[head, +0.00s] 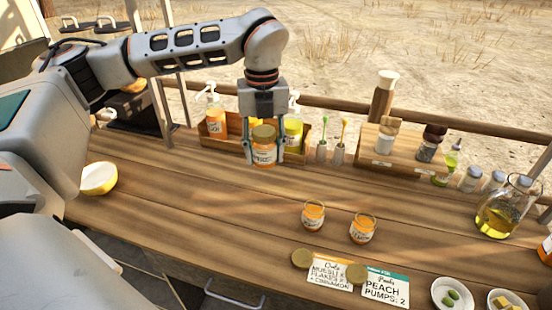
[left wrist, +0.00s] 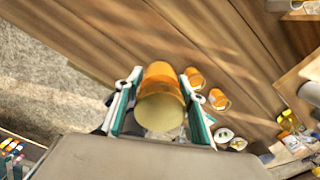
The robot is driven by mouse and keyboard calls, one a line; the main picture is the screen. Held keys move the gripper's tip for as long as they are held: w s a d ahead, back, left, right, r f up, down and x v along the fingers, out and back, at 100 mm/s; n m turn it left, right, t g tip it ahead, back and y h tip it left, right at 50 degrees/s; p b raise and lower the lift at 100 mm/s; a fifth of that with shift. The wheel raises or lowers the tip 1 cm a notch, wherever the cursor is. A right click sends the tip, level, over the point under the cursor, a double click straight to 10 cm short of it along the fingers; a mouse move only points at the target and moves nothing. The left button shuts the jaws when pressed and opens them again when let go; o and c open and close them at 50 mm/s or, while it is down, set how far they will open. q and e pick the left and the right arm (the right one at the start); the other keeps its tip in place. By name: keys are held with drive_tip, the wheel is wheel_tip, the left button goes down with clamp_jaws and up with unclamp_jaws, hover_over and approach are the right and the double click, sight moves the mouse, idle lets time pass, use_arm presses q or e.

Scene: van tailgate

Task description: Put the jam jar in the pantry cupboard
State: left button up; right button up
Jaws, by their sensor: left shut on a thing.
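The jam jar (head: 264,150), with orange contents, a pale label and a gold lid, is upright between the fingers of my left gripper (head: 264,153). The gripper is shut on it from above, one finger on each side. In the left wrist view the jar (left wrist: 160,85) sits between the fingers of the left gripper (left wrist: 160,108), looking much larger than the jars on the counter, so it appears raised above the wood. My right gripper is not in view. I cannot make out a pantry cupboard in either view.
Two open orange jars (head: 313,215) (head: 363,228) stand on the wooden counter (head: 220,205); two gold lids (head: 301,258) (head: 357,273) lie by cards (head: 385,288). A bottle caddy (head: 212,139) is behind the held jar. An oil jug (head: 497,218) stands right. The counter's left-middle is clear.

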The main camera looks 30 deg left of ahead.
sight(272, 167)
use_arm(q)
drive_tip(key=shift+r, duration=0.4)
drive_tip(key=m, duration=0.1)
drive_tip(key=f+m, duration=0.1)
drive_tip(key=m, duration=0.1)
drive_tip(key=d+m, duration=0.1)
drive_tip(key=m, duration=0.1)
drive_tip(key=shift+s+f, duration=0.15)
drive_tip(key=m, duration=0.2)
drive_tip(key=f+m, duration=0.1)
drive_tip(key=m, duration=0.3)
drive_tip(key=shift+s+d+f, duration=0.1)
drive_tip(key=shift+d+f, duration=0.05)
drive_tip(key=shift+d, duration=0.25)
drive_tip(key=m, duration=0.2)
drive_tip(key=f+m, duration=0.1)
drive_tip(key=m, duration=0.1)
drive_tip(key=shift+s+d, duration=0.15)
drive_tip(key=shift+d, duration=0.15)
drive_tip(key=s+d+f+m, duration=0.1)
drive_tip(key=d+f+m, duration=0.1)
drive_tip(key=m, duration=1.2)
drive_tip(key=s+d+f+m, duration=0.2)
drive_tip(key=f+m, duration=0.2)
drive_tip(key=m, duration=1)
drive_tip(key=shift+d+m, duration=0.15)
drive_tip(key=shift+m, duration=0.15)
